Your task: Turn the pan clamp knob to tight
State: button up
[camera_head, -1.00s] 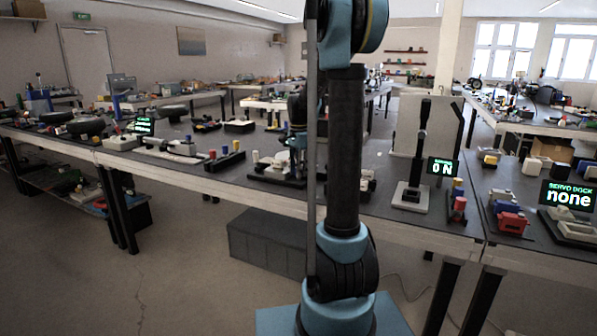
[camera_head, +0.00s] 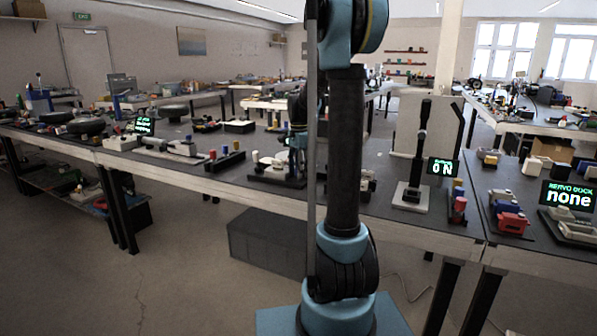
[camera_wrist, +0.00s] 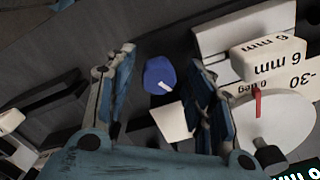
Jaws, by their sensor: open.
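In the wrist view my gripper (camera_wrist: 163,58) is open, with one finger on each side of a blue knob (camera_wrist: 159,77). The knob has a short white mark and shows between the fingers; I see no clear contact. It looks like the pan clamp knob, but no label on it is readable. Beside it, to the right, is a pale round dial (camera_wrist: 270,122) with a red pointer and degree marks. A white block marked 6 mm (camera_wrist: 268,58) stands above the dial. In the head view the gripper and knob are hidden or too small to tell behind my arm.
A dark bar (camera_wrist: 40,95) lies left of the gripper in the wrist view. In the head view the long bench (camera_head: 235,180) carries a lever stand (camera_head: 413,190), an ON display (camera_head: 443,167) and several small fixtures. A grey box (camera_head: 267,243) sits beneath.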

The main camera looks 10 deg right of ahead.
notch_tip(320, 180, up, 12)
dwell(0.7)
jog(key=s+f+n+t, duration=0.1)
jog(key=s+f+n, duration=0.25)
jog(key=s, duration=0.65)
jog(key=s+f+n, duration=0.3)
jog(key=s+n, duration=0.1)
jog(key=s, duration=0.6)
jog(key=s+f+n+t, duration=0.1)
jog(key=s+f+n, duration=0.6)
jog(key=s+f, duration=0.7)
jog(key=shift+s+f, duration=0.3)
jog(key=shift+s, duration=0.25)
jog(key=shift+d, duration=0.1)
jog(key=shift+w+f, duration=0.2)
jog(key=shift+w, duration=0.3)
